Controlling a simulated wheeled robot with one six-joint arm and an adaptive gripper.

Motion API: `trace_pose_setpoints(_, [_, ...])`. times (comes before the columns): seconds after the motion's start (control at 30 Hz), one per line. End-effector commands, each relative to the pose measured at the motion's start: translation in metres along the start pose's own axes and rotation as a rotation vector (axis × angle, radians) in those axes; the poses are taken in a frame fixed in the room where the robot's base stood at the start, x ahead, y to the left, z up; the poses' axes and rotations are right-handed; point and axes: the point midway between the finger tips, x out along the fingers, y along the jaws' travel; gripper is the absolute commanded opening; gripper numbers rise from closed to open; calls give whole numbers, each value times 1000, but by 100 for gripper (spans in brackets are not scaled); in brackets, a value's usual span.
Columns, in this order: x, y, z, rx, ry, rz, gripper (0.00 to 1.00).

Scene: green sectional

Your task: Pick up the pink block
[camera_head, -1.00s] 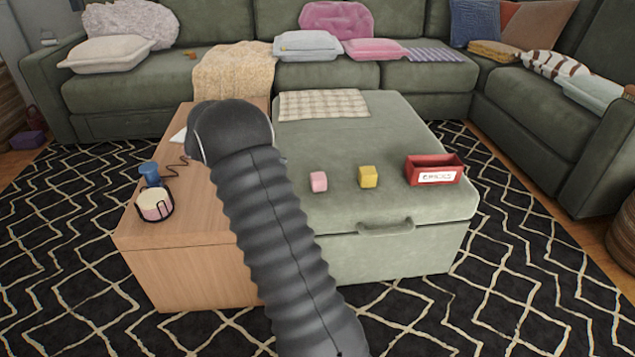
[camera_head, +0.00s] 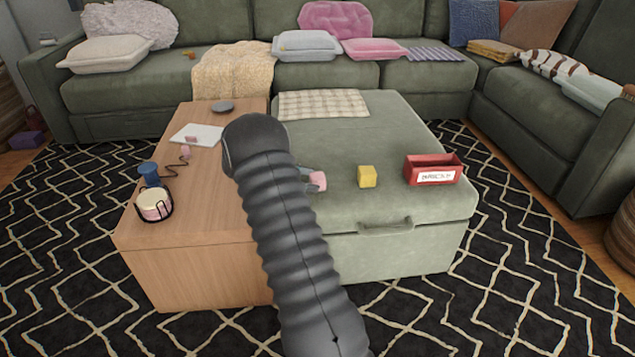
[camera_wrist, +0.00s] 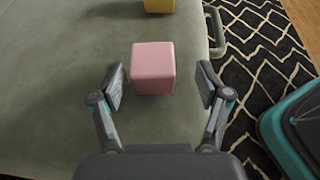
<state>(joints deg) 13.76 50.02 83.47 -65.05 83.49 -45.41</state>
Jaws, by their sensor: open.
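The pink block (camera_head: 318,181) sits on the green ottoman, partly hidden by my gripper in the head view. In the wrist view the pink block (camera_wrist: 153,68) lies between the tips of my open gripper (camera_wrist: 160,88), with a gap on each side. In the head view my gripper (camera_head: 312,180) is at the block's left side, mostly hidden behind my arm. The fingers do not appear to touch the block.
A yellow block (camera_head: 367,176) stands to the right of the pink one, and a red box (camera_head: 433,170) with a white label stands farther right. A checkered cloth (camera_head: 323,104) lies at the ottoman's back. A wooden table (camera_head: 190,222) adjoins on the left, with a candle holder (camera_head: 155,205).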

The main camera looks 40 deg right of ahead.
Motion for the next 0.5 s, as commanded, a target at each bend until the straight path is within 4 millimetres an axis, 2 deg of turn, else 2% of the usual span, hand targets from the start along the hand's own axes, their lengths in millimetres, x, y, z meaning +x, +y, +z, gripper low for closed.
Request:
trace_pose_setpoints(0.17, [13,3,2,1,1,-3,76])
trace_pose_setpoints(0.4, [46,7,4,1,1,-3,76])
trace_pose_setpoints(0.5, [52,7,4,1,0,-2,76])
